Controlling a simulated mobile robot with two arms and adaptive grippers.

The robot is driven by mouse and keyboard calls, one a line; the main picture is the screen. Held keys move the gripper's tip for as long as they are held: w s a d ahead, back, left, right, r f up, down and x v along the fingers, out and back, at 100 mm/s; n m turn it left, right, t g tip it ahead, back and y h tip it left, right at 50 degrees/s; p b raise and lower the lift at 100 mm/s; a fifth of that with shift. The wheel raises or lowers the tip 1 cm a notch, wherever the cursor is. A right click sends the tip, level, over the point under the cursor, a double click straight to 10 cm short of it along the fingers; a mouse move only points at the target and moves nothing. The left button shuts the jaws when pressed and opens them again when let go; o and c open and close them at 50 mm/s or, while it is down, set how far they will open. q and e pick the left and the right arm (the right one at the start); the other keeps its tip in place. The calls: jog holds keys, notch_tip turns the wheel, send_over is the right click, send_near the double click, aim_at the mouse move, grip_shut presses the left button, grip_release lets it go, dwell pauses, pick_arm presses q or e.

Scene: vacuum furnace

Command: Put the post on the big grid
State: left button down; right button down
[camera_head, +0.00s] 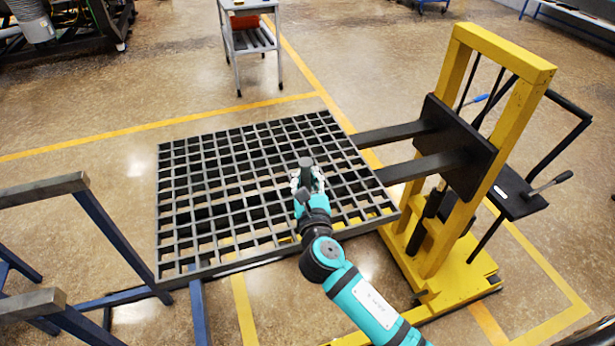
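The big grid (222,256) is a dark metal lattice lying flat near the middle of the view. My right gripper (306,178) is over the right half of the grid, its arm reaching in from the bottom right. The post looks roughly upright. Its lower part is hidden by the gripper, so I cannot tell whether it touches the grid. My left gripper is not in view.
A yellow fork lifter (497,50) stands at the right, its two dark forks (420,167) reaching to the grid. A blue and grey frame (105,225) stands at the left. A grey cart (247,42) with an orange bin is behind. Most of the grid's top is clear.

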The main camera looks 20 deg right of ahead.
aim_at(308, 183)
jog(key=shift+w+d, duration=0.55)
jog(key=shift+w, duration=0.05)
jog(key=shift+f, duration=1.8)
jog(key=shift+f+b, duration=0.15)
jog(key=shift+b, duration=0.2)
jog(key=c, duration=1.4)
grip_release()
jog(key=shift+c, duration=0.2)
